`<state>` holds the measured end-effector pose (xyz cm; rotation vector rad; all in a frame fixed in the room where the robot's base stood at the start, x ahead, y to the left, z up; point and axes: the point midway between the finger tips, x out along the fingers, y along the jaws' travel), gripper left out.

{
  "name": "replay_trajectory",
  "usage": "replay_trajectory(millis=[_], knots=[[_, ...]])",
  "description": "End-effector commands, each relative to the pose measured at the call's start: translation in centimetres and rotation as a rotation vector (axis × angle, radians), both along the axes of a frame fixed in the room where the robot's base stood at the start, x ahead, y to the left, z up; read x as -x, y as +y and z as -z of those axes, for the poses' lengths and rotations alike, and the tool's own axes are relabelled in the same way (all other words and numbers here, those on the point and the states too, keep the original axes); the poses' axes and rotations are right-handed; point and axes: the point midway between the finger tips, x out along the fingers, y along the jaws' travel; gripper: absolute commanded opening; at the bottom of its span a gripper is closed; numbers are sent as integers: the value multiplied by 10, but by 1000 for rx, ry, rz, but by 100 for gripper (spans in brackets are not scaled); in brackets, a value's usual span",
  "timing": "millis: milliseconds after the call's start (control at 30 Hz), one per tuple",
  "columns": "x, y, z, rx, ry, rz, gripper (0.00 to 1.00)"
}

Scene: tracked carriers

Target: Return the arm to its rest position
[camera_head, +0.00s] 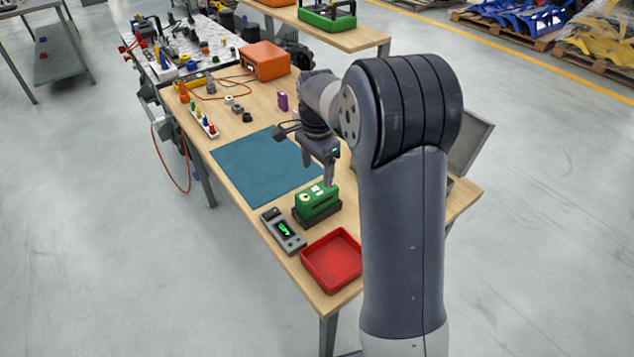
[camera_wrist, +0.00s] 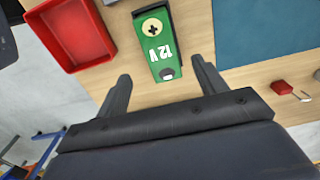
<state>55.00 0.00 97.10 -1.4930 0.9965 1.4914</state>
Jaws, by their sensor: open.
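My arm rises in front of the workbench in the head view and reaches over it. My gripper (camera_head: 329,178) points down above the bench, close behind the green block (camera_head: 318,201), which sits on a dark base. In the wrist view my gripper's two fingers (camera_wrist: 162,88) are spread apart with nothing between them. The green block shows there too (camera_wrist: 157,45), marked "12V" with a plus sign, just beyond the fingertips. I cannot tell the exact height of the fingers above the bench.
A red tray (camera_head: 331,262) and a grey meter with a green display (camera_head: 284,231) stand near the block. A blue mat (camera_head: 262,166) lies behind them. An orange box (camera_head: 264,60) and small parts are farther back. A grey panel (camera_head: 468,146) stands right of my arm.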

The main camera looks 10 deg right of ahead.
Motion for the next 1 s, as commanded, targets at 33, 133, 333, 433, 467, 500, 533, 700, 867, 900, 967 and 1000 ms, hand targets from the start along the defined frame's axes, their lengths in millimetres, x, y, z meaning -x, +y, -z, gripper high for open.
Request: replay_trajectory(millis=[33, 133, 333, 433, 467, 500, 533, 700, 867, 900, 967, 1000], knots=[[0, 0, -7, 0, -2, 0, 67], [0, 0, -14, 0, 0, 0, 67], [0, 0, -18, 0, 1, 0, 67], [0, 0, -18, 0, 1, 0, 67], [0, 0, -18, 0, 1, 0, 67], [0, 0, -18, 0, 1, 0, 67], [0, 0, -17, -1, 1, 0, 67], [0, 0, -6, 0, 3, 0, 67], [1, 0, 20, 0, 5, 0, 67], [1, 0, 28, 0, 7, 0, 67], [1, 0, 40, 0, 7, 0, 67], [1, 0, 48, 0, 5, 0, 67]])
